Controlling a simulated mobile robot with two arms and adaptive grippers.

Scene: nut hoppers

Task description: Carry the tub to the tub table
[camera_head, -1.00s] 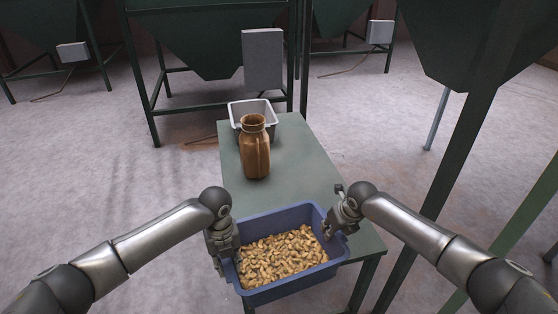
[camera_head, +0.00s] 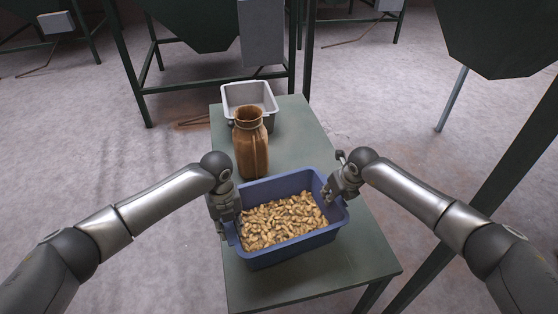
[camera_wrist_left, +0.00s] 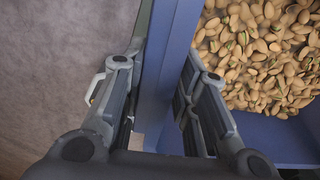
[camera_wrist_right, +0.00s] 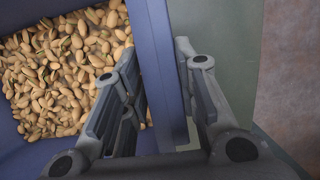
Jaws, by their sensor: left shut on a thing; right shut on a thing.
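The blue tub (camera_head: 292,254), full of nuts (camera_head: 280,220), is level above the green table (camera_head: 345,268) in the head view. I cannot tell whether its base touches the tabletop. My left gripper (camera_head: 231,220) is shut on the tub's left wall, and my right gripper (camera_head: 332,192) is shut on its right wall. In the left wrist view the fingers straddle the tub wall (camera_wrist_left: 168,90). In the right wrist view they straddle the opposite wall (camera_wrist_right: 163,70). The tub's underside is hidden.
A brown jug (camera_head: 250,150) stands on the table just behind the tub, close to its back left. An empty grey bin (camera_head: 249,97) stands behind the jug. Green hopper legs (camera_head: 490,190) rise on the right. Bare tabletop shows at the front and right.

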